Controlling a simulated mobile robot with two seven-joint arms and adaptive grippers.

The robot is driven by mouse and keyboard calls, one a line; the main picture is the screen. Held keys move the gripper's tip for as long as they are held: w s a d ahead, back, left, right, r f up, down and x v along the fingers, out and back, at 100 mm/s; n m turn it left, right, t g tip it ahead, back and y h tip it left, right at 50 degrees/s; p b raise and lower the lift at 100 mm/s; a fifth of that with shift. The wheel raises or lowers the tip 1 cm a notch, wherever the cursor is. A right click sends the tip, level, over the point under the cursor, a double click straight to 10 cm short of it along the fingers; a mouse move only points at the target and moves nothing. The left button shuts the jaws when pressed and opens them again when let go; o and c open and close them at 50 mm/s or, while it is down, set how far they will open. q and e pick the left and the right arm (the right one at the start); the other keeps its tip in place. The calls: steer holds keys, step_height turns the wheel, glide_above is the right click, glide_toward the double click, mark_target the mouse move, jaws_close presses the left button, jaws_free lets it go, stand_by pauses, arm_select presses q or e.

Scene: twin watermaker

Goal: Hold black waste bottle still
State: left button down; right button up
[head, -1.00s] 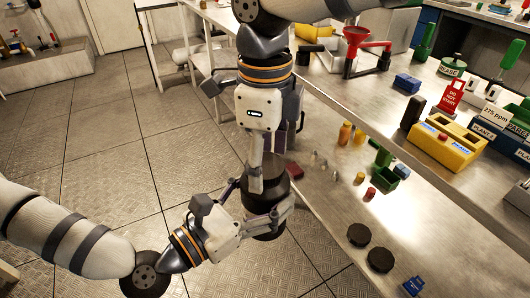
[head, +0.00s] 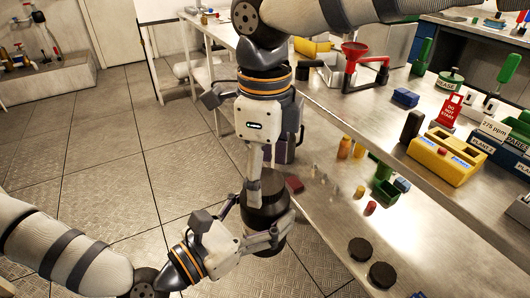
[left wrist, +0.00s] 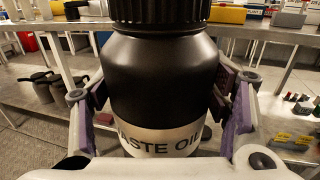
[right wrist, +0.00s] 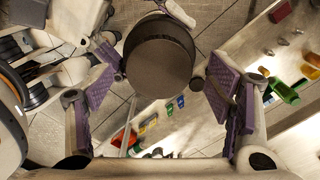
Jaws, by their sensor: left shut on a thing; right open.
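The black waste bottle (head: 266,212) is upright beside the bench's near edge. In the left wrist view its dark body (left wrist: 160,85) has a ribbed cap and a pale label reading "ASTE OIL", cut off at the left. My left gripper (left wrist: 158,100) is shut on the bottle, a finger on each side. It also shows in the head view (head: 262,238). My right gripper (head: 256,190) points down over the bottle's top and is open. In the right wrist view the round black cap (right wrist: 160,55) appears between its spread purple pads, with gaps showing.
The steel bench (head: 320,225) runs along the right. A dark red block (head: 294,184) lies near the bottle. Floor at left is clear.

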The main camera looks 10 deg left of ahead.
step_height(320, 180, up, 12)
steer(key=shift+f, duration=0.25)
stand_by(0.3)
